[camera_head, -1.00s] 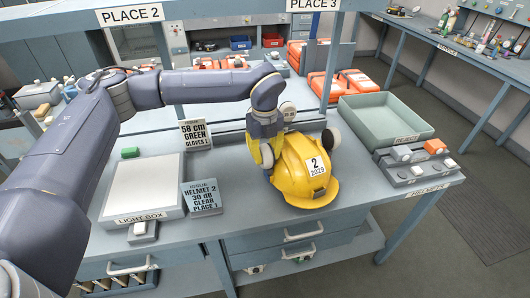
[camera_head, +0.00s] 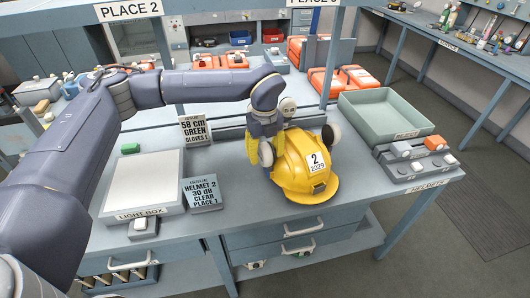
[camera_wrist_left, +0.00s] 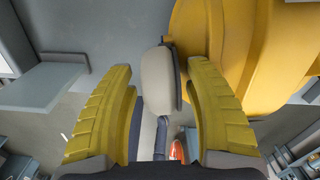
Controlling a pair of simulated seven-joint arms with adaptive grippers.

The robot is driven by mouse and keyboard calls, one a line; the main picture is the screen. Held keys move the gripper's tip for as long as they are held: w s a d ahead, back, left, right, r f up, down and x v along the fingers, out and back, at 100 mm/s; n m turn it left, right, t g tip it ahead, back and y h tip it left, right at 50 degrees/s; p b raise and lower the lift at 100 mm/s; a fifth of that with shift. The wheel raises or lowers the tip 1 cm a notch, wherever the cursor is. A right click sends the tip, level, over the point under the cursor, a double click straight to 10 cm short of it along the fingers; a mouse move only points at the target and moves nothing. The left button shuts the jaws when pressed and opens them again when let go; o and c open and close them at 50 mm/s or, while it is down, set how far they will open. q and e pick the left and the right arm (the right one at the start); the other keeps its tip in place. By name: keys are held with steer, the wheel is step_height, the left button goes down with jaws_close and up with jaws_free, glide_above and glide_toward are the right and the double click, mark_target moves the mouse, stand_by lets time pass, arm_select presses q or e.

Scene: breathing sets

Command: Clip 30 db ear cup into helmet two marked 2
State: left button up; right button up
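The yellow helmet (camera_head: 300,180) marked 2 stands upright near the front of the workbench. A pale grey ear cup (camera_head: 266,153) is at its left side, and another ear cup (camera_head: 331,137) is at its right side. My left gripper (camera_head: 262,143) is above the left ear cup, pointing down. In the left wrist view its yellow fingers (camera_wrist_left: 155,72) are spread, with gaps on both sides of the ear cup (camera_wrist_left: 158,85) between them. That cup sits close beside the helmet shell (camera_wrist_left: 235,50); its clip joint is hidden. My right gripper is out of view.
The instruction sign (camera_head: 202,192) reads helmet 2, 30 dB, clear, place 1. A light box (camera_head: 142,184) lies at left. A green-grey reject tray (camera_head: 390,112) and a grey rack (camera_head: 415,160) with small parts are at right. Bare bench lies in front of the helmet.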

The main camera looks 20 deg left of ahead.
arm_select(q)
steer(key=shift+r, duration=6)
